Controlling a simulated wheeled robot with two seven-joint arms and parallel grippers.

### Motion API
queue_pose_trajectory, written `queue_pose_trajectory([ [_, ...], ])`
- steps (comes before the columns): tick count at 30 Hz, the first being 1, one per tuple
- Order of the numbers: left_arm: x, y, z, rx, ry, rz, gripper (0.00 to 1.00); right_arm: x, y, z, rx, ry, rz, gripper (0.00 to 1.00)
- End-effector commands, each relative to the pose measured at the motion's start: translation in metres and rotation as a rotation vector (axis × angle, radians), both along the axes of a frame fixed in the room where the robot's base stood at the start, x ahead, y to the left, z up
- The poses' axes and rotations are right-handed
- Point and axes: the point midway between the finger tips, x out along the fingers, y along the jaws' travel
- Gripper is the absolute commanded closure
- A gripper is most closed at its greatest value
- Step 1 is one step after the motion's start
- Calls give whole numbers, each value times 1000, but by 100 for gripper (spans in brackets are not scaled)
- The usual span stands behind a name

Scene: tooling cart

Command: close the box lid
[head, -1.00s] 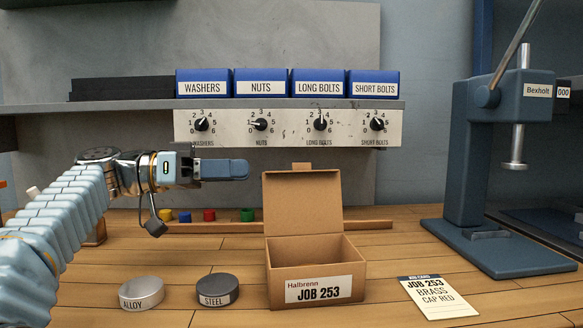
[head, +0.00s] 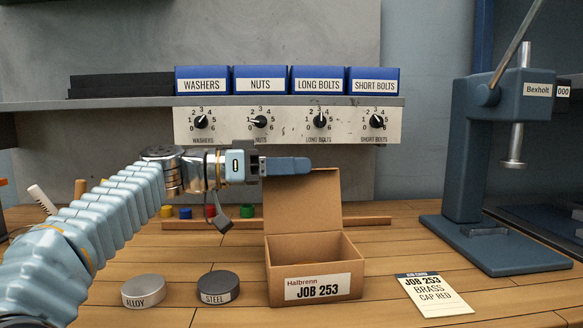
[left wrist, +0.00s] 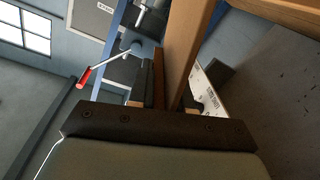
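The cardboard box (head: 312,289), labelled JOB 253, stands on the bench with its top open and looks empty in the visible part. Its lid (head: 302,205) stands up from the back edge. My left gripper (head: 300,165) points right, level with the lid's top edge, and covers the upper left of that edge. I cannot tell whether it touches the lid. Its fingers overlap as one blue shape, so their opening is unclear. The left wrist view shows a tan strip beyond the gripper that I cannot identify surely. My right gripper is not in view.
Two round tins, ALLOY (head: 143,291) and STEEL (head: 218,287), stand left of the box. A job card (head: 433,294) lies right of it, before a blue press (head: 487,180). A wooden strip (head: 365,221) runs behind the box. The knob panel (head: 288,124) is above.

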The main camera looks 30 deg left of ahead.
Motion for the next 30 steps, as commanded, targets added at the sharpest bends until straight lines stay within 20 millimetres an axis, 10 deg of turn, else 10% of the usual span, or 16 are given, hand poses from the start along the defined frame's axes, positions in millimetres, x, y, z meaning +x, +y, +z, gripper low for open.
queue_pose_trajectory([
  [20,-3,-2,-1,24,-32,1,100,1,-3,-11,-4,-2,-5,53],
  [30,-18,-14,-4,122,-170,-3,100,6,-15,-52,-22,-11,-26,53],
])
